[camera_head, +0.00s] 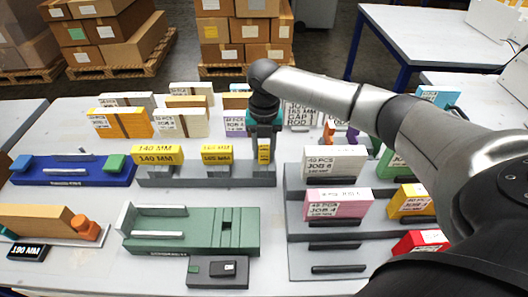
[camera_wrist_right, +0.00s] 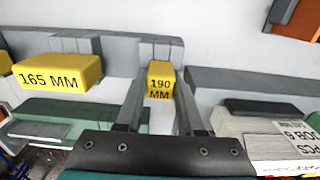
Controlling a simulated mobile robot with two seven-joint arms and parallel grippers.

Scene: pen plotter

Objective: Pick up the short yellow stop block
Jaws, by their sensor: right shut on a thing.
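A short yellow stop block (camera_head: 264,151) marked 190 MM is between the fingers of my right gripper (camera_head: 264,134), at the right end of a grey rack (camera_head: 262,180). In the right wrist view, the fingers of the right gripper (camera_wrist_right: 160,100) stand on both sides of the yellow block (camera_wrist_right: 160,82), shut on it. I cannot tell whether the block is clear of the rack. Two longer yellow blocks stand on the same rack: one marked 140 MM (camera_head: 158,155) and one marked 165 MM (camera_head: 216,155). My left gripper is not in view.
A green fixture (camera_head: 190,240) lies in front of the rack. A stepped grey stand with white (camera_head: 335,161), pink (camera_head: 338,204) and other paper packs is on the right. A blue tray (camera_head: 72,170) lies on the left. More packs stand behind the rack.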

